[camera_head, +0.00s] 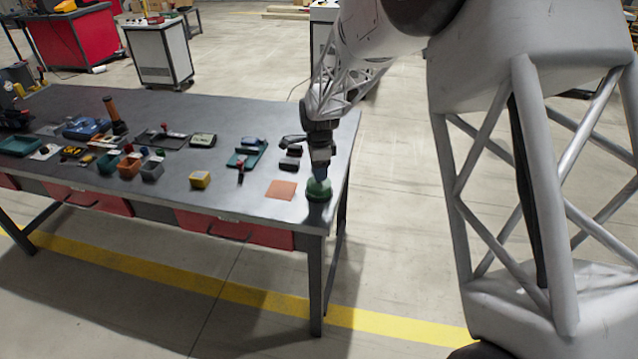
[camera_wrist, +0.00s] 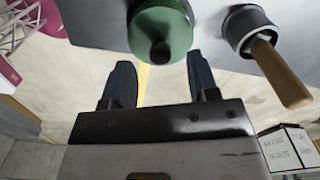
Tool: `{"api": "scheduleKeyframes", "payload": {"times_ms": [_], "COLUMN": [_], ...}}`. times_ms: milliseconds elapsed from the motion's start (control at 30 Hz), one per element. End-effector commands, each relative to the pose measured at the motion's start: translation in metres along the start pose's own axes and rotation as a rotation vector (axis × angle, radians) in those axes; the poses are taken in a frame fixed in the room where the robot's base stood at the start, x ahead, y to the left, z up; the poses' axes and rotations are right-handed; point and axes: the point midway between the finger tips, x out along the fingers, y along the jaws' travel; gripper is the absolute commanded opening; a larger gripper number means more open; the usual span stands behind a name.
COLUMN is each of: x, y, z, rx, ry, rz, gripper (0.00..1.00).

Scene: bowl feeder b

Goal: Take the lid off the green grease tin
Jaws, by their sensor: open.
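The green grease tin (camera_head: 318,192) stands near the right front corner of the dark workbench. In the wrist view the round green tin (camera_wrist: 172,32) shows at the top, with a dark round knob (camera_wrist: 160,52) on the lid. My gripper (camera_head: 320,177) is just above the tin in the head view. In the wrist view its two dark blue fingers (camera_wrist: 161,72) are spread apart, with nothing between them. The knob lies just beyond the fingertips, about midway across. I cannot tell whether the fingers touch the tin.
A grey cup (camera_wrist: 236,30) with a wooden handle (camera_wrist: 280,75) stands beside the tin in the wrist view. An orange square (camera_head: 281,190) lies left of the tin on the bench (camera_head: 240,207). The bench's right edge is close.

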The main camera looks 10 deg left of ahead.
Motion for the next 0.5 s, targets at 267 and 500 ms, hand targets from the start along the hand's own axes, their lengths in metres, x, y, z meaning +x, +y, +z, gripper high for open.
{"api": "scheduleKeyframes", "payload": {"times_ms": [267,500], "x": [0.03,0.035], "y": [0.0,0.0], "z": [0.0,0.0], "rx": [0.0,0.0], "ry": [0.0,0.0], "rz": [0.002,0.0], "gripper": [0.54,0.54]}}
